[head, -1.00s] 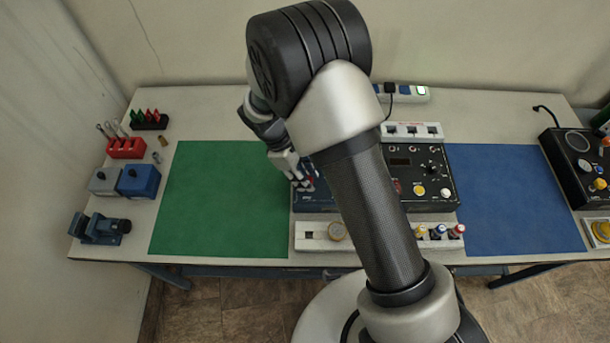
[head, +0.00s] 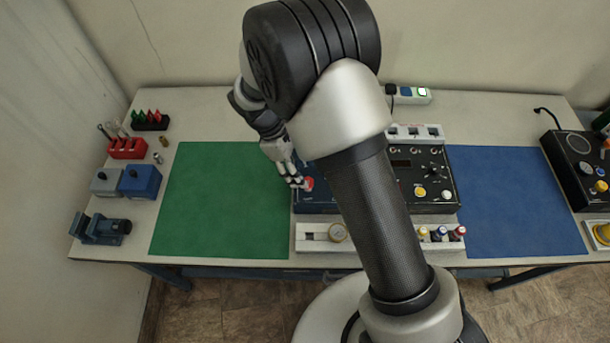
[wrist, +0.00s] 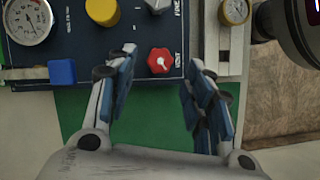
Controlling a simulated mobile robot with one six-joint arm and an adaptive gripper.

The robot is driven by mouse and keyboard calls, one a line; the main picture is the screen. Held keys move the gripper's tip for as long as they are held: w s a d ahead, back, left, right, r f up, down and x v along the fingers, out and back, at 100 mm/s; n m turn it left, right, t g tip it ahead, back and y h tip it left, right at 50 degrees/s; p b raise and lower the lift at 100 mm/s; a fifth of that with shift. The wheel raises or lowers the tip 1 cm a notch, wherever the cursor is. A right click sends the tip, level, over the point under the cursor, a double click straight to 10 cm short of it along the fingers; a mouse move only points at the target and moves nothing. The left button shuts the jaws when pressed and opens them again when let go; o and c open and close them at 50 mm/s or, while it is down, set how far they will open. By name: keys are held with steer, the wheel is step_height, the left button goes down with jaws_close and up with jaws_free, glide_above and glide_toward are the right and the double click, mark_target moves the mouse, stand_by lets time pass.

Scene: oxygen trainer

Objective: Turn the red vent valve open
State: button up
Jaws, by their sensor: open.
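The red vent valve (wrist: 161,61) is a red knob with a white pointer mark on a dark blue panel (wrist: 70,25), with lettering beside it. My arm hides much of the panel there.
Near the valve are a yellow knob (wrist: 102,11), a blue knob (wrist: 62,72) and a dial gauge (wrist: 28,20). A small gauge (wrist: 235,10) sits on a pale strip. The green mat (head: 220,200) and blue mat (head: 515,200) are clear.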

steer(key=v, duration=0.7)
steer(key=shift+r, duration=0.4)
steer(key=shift+a, duration=0.1)
steer(key=s+d+r+m+t+y+b, duration=0.25)
steer(key=s+d+r+m, duration=0.4)
steer(key=d+r, duration=0.45)
steer(key=s+d+r+m+t+y+b, duration=0.1)
steer(key=s+d+m, duration=0.2)
steer(key=s, duration=0.4)
steer(key=s+d+r+m+t+b, duration=0.1)
steer(key=s+d+m+t+b, duration=0.1)
steer(key=s+m, duration=0.3)
steer(key=s+d, duration=0.1)
steer(key=s, duration=0.1)
steer(key=shift+s+r+y, duration=0.15)
steer(key=shift+s+y, duration=0.2)
steer(key=shift+s, duration=0.05)
